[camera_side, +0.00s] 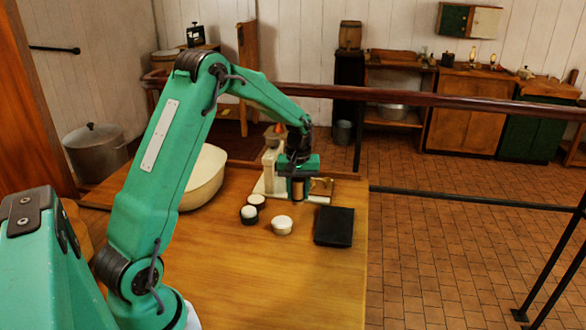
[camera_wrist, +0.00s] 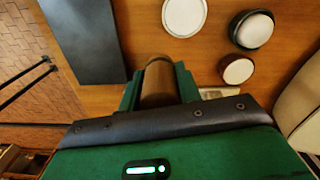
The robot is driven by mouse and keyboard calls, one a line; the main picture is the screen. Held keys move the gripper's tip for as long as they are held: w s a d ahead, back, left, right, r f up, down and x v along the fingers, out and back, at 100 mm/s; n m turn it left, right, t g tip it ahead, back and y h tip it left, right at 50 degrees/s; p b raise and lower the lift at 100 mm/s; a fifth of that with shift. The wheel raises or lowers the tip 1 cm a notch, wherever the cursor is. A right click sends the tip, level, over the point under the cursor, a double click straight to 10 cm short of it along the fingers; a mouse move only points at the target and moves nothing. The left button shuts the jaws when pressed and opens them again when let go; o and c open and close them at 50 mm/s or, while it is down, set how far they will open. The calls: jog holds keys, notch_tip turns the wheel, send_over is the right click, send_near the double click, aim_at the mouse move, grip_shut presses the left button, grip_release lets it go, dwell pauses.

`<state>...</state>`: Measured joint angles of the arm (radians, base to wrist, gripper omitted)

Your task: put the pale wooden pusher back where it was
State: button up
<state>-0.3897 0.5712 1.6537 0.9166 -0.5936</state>
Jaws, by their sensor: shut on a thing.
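The wooden pusher (camera_wrist: 158,84) shows in the wrist view as a brown, rounded piece between the two green jaws. My gripper (camera_wrist: 158,92) is shut on it. In the side view my gripper (camera_side: 298,190) points down over the far part of the wooden table, and a small part of the pusher (camera_side: 298,188) shows between its jaws. A cream stand-like device (camera_side: 271,166) stands just left of and behind my gripper. The pusher's lower end is hard to make out, so I cannot tell whether it touches anything.
A white round pot (camera_side: 282,225), two dark jars with pale tops (camera_side: 249,214) and a black flat block (camera_side: 334,227) stand in front of my gripper. A large cream bowl (camera_side: 204,178) is at left. The table's near part (camera_side: 270,285) is clear; its right edge is close.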

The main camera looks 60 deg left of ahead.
jog(key=shift+w+a+f, duration=0.1)
jog(key=shift+a+f, duration=0.25)
jog(key=shift+a, duration=0.3)
jog(key=shift+w+a+f, duration=0.1)
jog(key=shift+a+f, duration=0.25)
jog(key=shift+a, duration=0.25)
jog(key=shift+s+f, duration=0.1)
jog(key=shift+f, duration=0.05)
jog(key=shift+f, duration=1.85)
jog(key=shift+f, duration=0.15)
jog(key=o, duration=1.1)
jog(key=shift+c, duration=0.2)
